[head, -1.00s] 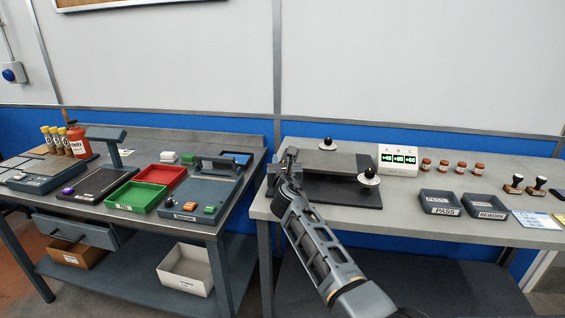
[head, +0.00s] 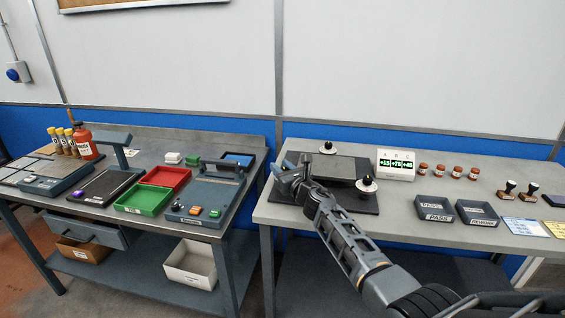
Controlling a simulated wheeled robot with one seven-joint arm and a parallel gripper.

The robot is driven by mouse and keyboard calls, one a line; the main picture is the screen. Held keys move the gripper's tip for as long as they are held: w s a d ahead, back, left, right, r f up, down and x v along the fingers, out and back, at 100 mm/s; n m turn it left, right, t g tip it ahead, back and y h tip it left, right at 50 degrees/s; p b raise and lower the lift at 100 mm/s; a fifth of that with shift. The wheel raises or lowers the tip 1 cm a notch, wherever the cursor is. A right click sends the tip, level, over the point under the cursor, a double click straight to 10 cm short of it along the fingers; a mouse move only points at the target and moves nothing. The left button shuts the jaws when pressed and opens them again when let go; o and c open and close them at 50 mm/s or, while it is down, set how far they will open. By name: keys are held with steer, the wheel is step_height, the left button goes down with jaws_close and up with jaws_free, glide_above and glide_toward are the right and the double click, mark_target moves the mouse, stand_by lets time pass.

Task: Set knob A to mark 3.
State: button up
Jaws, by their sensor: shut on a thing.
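A dark levelling plate with a grey top (head: 340,165) lies on the right bench. Two black-topped knobs on pale dials show on it: one at the back edge (head: 328,147) and one at the right (head: 367,184). My gripper (head: 284,175) is at the plate's left front corner, shut on a knob there that the gripper and wrist hide. I cannot read letters or marks on the knobs. The white display (head: 396,174), headed A, B, C, shows green numbers that look like +15, +75 and +45.
Several small brown jars (head: 440,170) stand right of the display. A PASS tray (head: 434,209) and a REWORK tray (head: 476,213) sit in front, with two stamps (head: 509,190) beyond. The left bench holds a green tray (head: 144,200) and a red tray (head: 167,178).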

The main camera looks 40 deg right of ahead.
steer(key=shift+a+n+y, duration=0.1)
steer(key=shift+n+y, duration=0.4)
steer(key=shift+y, duration=0.2)
steer(key=o, duration=1)
steer(key=shift+c, duration=0.2)
steer(key=shift+s+a+p, duration=0.15)
steer(key=shift+s+p, duration=0.35)
steer(key=shift+s, duration=0.8)
steer(key=shift+s+a+p, duration=0.2)
steer(key=shift+s+p, duration=0.25)
steer(key=shift+s, duration=0.8)
steer(key=shift+s+a+p, duration=0.15)
steer(key=shift+s+p, duration=0.35)
steer(key=shift+s, duration=0.8)
steer(key=shift+f, duration=0.1)
